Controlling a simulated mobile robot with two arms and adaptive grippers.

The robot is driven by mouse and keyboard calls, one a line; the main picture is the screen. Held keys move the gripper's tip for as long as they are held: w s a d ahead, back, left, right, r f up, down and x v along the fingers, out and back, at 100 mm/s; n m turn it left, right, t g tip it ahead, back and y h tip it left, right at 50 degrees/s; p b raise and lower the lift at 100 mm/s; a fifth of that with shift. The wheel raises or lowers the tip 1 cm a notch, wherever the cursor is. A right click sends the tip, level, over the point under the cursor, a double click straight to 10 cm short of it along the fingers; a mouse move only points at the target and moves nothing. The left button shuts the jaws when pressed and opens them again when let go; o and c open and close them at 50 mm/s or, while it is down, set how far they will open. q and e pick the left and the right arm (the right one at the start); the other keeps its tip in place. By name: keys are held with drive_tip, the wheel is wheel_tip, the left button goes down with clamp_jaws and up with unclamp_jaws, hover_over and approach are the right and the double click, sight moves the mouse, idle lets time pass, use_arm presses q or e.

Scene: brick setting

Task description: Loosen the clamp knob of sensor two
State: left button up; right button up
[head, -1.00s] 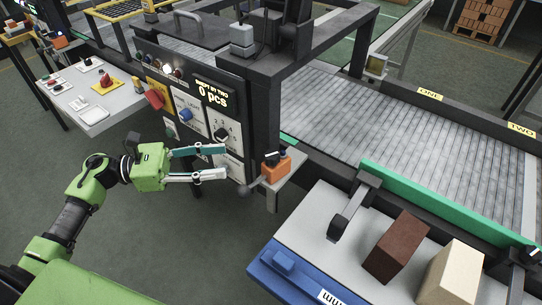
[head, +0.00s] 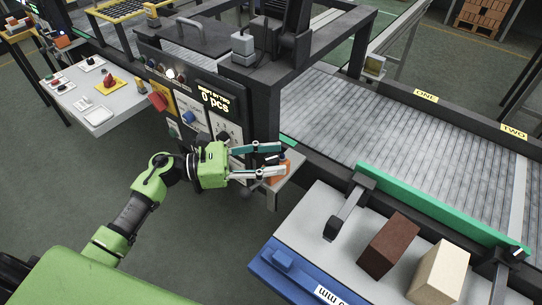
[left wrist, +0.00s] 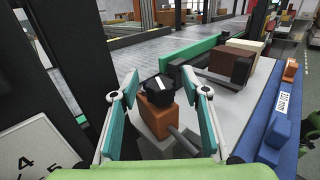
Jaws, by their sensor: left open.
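A small orange sensor block (left wrist: 158,119) with a black knob-like top (left wrist: 158,90) bearing a white mark stands on a light grey bracket at the machine's corner. In the head view the orange block (head: 285,176) is partly hidden by my fingers. My left gripper (head: 282,160) is open, its teal-padded fingers reaching either side of the knob. In the left wrist view the gripper (left wrist: 159,79) has the black top between its fingertips, with visible gaps on both sides. A grey rod (left wrist: 187,142) runs from the block toward the lower right. My right gripper is out of view.
The dark control panel (head: 217,100) stands directly beside my gripper. A blue-edged table (head: 300,225) with a brown brick (head: 389,244) and a cream brick (head: 438,271) lies to the right. The roller conveyor (head: 390,130) runs behind it.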

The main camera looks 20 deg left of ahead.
use_arm(q)
drive_tip(key=c, duration=1.1)
